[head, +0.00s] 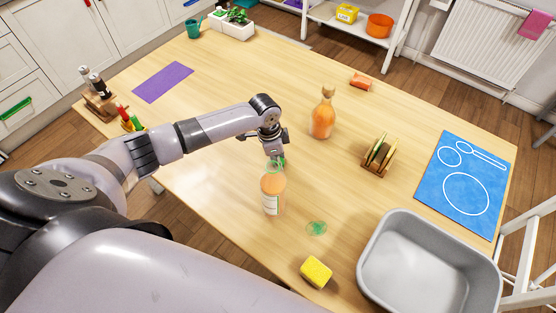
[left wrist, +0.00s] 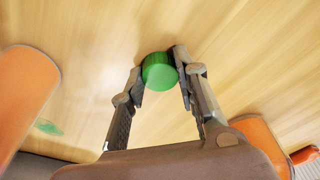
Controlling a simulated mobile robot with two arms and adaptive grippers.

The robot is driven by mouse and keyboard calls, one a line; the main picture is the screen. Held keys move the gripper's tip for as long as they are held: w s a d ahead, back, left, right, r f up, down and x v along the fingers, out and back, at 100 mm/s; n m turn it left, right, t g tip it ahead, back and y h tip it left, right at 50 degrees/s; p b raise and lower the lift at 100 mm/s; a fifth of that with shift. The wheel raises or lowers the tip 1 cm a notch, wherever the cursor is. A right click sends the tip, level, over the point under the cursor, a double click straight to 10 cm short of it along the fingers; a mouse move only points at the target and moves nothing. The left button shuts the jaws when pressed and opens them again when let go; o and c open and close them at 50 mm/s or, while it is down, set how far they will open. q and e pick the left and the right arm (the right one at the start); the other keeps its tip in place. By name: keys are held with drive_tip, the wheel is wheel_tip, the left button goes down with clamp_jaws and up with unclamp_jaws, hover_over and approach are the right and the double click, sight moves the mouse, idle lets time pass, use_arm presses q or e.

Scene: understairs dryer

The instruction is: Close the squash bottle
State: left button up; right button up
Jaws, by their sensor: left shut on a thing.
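The squash bottle (head: 271,196), orange with a pale label, stands upright on the wooden table. Its top is partly confused with the gripper behind it, and no cap is clear on it. My left gripper (head: 277,158) is just behind it. In the left wrist view my left gripper (left wrist: 160,70) is shut on a round green cap (left wrist: 160,74), held between its fingertips. In that view the squash bottle (left wrist: 22,95) stands at the left edge, apart from the cap. The gap between cap and table is hard to judge. My right gripper is not in view.
A corked orange bottle (head: 322,120) stands behind to the right; a wooden rack (head: 378,157) is farther right. A faint green disc (head: 316,228), a yellow sponge (head: 316,271) and a grey tub (head: 366,262) lie toward the front.

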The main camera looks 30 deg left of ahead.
use_arm(q)
wheel_tip(320, 180, up, 20)
drive_tip(key=b, duration=0.1)
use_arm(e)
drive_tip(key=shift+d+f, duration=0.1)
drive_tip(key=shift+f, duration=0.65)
use_arm(q)
drive_tip(key=shift+s+f, duration=0.1)
